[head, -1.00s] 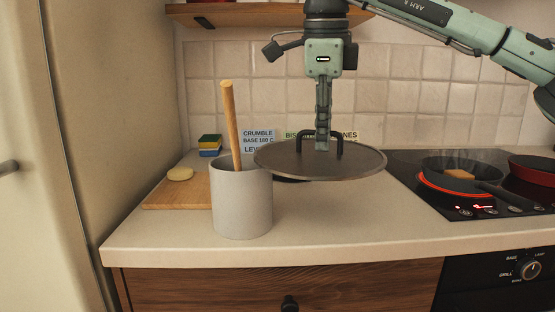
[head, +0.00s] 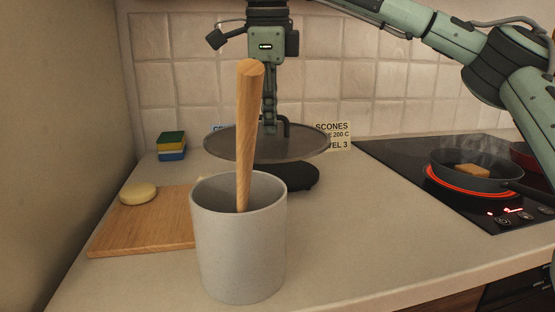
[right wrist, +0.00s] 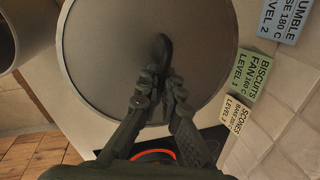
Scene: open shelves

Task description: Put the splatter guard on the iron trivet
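My right gripper (head: 268,128) is shut on the handle of the splatter guard (head: 225,147), a wide, flat grey disc held about level. The disc also fills much of the right wrist view (right wrist: 105,60), with the fingers (right wrist: 160,90) at its dark handle. The iron trivet (head: 296,180) is a dark, round piece on the counter. In the head view it shows below the disc, a little right of its middle; the guard hides its back part. The guard looks held above it, not resting on it. My left gripper is not in view.
A grey crock (head: 238,250) with a wooden stick (head: 250,110) stands in front. A cutting board (head: 140,225) and sponges (head: 171,146) are left. Right, a pan (head: 465,182) sits on a glowing hob. Recipe cards (head: 335,136) stand behind the guard. Counter right of the crock is clear.

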